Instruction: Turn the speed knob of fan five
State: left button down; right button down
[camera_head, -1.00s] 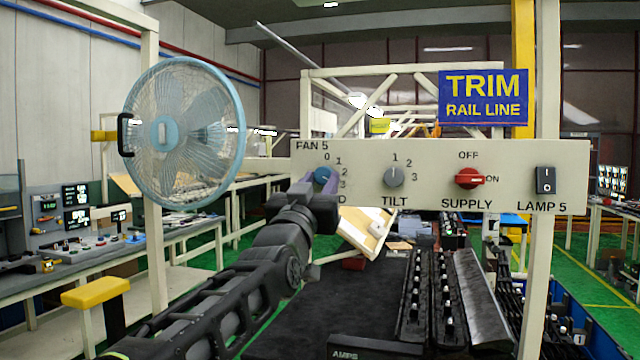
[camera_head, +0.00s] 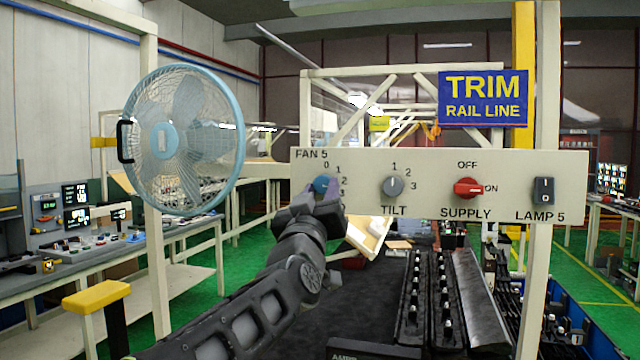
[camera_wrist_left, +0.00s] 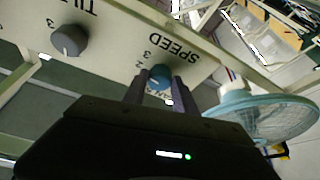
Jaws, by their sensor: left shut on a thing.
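The blue speed knob (camera_head: 322,184) is on the white panel (camera_head: 440,160) under the label FAN 5, with a scale beside it. My left gripper (camera_head: 322,192) is at this knob and hides its lower part and the label below. In the left wrist view the blue knob (camera_wrist_left: 159,77) sits between the two fingers of my left gripper (camera_wrist_left: 160,86), below the word SPEED, and the fingers are shut on it. The fan (camera_head: 183,138) has a light blue rim and hangs left of the panel. My right gripper is not in view.
The grey TILT knob (camera_head: 394,186), the red SUPPLY switch (camera_head: 468,188) and the LAMP 5 rocker (camera_head: 543,191) are to the right on the same panel. Below is a dark bench with black trays (camera_head: 440,300). A yellow stool (camera_head: 96,296) stands at left.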

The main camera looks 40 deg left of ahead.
pick_arm(q)
jog(key=n+p, duration=0.1)
jog(key=n+g+y+p, duration=0.1)
jog(key=n, duration=0.1)
jog(key=n+p, duration=0.1)
jog(key=shift+d+r+g+y, duration=0.2)
jog(key=shift+r+g+y, duration=0.05)
jog(key=shift+g+y, duration=0.15)
jog(key=shift+f+n+g+y+p, duration=0.1)
jog(key=shift+n+g+y+p, duration=0.4)
jog(key=shift+n, duration=0.9)
jog(key=c, duration=1)
grip_release()
jog(key=shift+s+d+f, duration=0.3)
jog(key=shift+s+d, duration=0.05)
jog(key=b+v, duration=0.2)
jog(key=v, duration=0.4)
jog(key=shift+s, duration=0.35)
